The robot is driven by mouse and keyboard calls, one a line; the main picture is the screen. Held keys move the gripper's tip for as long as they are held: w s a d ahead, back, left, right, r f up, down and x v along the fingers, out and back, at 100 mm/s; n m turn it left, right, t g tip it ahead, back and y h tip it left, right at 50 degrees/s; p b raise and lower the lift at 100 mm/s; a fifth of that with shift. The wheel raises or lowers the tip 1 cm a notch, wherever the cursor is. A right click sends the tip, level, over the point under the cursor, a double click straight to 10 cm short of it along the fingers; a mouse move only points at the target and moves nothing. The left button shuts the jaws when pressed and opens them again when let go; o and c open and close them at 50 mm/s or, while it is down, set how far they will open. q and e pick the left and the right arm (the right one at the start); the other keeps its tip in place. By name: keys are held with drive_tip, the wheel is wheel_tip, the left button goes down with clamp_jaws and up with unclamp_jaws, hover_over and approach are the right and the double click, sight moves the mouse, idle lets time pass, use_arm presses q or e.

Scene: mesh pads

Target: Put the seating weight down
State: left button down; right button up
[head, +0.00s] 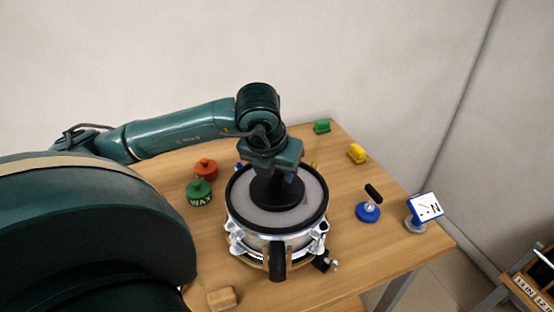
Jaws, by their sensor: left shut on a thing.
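The seating weight (274,197) is a black round disc over the pale mesh head of the drum (317,195). My left gripper (274,168) reaches in from the left and is shut on the top of the weight, pointing down. The gripper hides the weight's upper part. I cannot tell whether the disc rests on the mesh or hangs just above it. The drum has a black rim and a silver shell and stands on the wooden table. My right gripper is not in view.
Left of the drum stand a green WAX tin (199,194) and an orange pot (206,169). A wooden block (221,298) lies at the front. Right are a blue-based tool (368,211) and a dial gauge (425,207). Yellow (357,153) and green (322,127) items sit behind.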

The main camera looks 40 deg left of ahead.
use_arm(q)
drive_tip(key=shift+w+r, duration=0.1)
drive_tip(key=shift+r, duration=0.15)
drive_tip(key=shift+f, duration=0.15)
drive_tip(key=c, duration=1.4)
unclamp_jaws()
drive_tip(key=shift+f, duration=0.25)
drive_tip(key=o, duration=0.5)
drive_tip(key=shift+r, duration=0.1)
drive_tip(key=shift+c, duration=0.2)
drive_tip(key=shift+r, duration=0.25)
drive_tip(key=v, duration=1.2)
